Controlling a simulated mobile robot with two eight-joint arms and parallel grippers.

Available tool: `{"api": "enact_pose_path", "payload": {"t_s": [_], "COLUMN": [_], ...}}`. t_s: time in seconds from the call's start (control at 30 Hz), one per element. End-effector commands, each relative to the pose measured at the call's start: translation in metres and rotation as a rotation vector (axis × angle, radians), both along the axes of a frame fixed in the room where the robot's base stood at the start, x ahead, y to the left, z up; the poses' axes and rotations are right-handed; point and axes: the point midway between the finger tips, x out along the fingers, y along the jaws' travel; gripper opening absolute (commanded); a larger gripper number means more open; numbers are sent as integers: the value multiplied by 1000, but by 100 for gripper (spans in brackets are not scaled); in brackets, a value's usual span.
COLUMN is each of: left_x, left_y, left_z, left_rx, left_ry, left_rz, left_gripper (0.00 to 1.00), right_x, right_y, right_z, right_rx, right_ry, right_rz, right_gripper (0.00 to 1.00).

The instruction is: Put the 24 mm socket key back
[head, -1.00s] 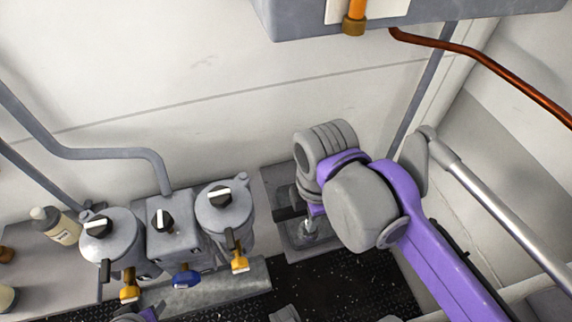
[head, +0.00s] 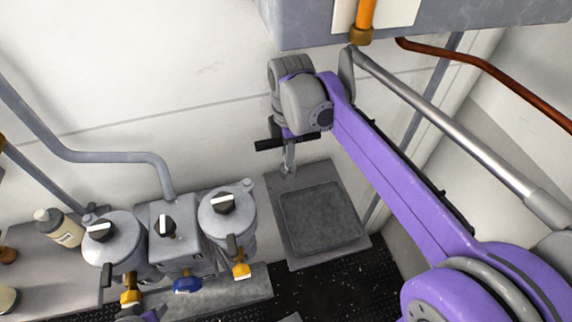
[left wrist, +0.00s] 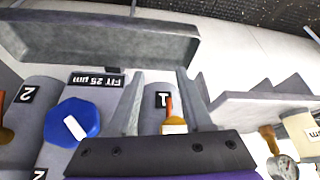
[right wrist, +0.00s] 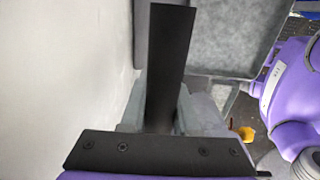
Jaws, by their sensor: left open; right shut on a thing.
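The socket key has a black cross handle (head: 270,144) and a grey shaft (head: 290,158). My right gripper (head: 291,136) is shut on it, near the back wall, with the shaft hanging down. The shaft's lower end shows at the tray's far edge; I cannot tell whether it touches. In the right wrist view the black handle (right wrist: 170,45) stands out between the fingers. The size marking is not readable. My left gripper (left wrist: 158,75) is open and empty, in front of the filter unit marked 1 (left wrist: 161,99); only a bit of its arm shows in the head view.
A cream bottle (head: 58,226) stands on the left shelf. A grey cabinet (head: 300,28) hangs above my right arm.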

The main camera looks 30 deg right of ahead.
Motion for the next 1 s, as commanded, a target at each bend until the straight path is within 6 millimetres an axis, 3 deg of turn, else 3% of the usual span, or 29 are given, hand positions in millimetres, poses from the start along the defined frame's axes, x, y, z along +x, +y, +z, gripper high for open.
{"api": "enact_pose_path", "payload": {"t_s": [0.07, 0.6, 0.87, 0.9, 1.0], "left_x": [0, -1, -1, -1, -1], "left_y": [0, 0, 0, 0, 0], "left_z": [1, -6, -6, -6, -6], "left_rx": [0, 0, 0, 0, 0], "left_ry": [0, 2, 2, 2, 2], "left_rz": [0, 0, 0, 0, 0], "left_gripper": [50, 50, 50, 50, 50], "right_x": [13, 11, 13, 13, 13], "right_y": [-3, -3, -3, -3, -3], "right_z": [-2, -67, -70, -71, -70], "right_rx": [0, 0, 0, 0, 0], "right_ry": [0, 0, 0, 0, 0], "right_rz": [0, 1, 0, 1, 1], "right_gripper": [0, 0, 0, 36, 54]}}
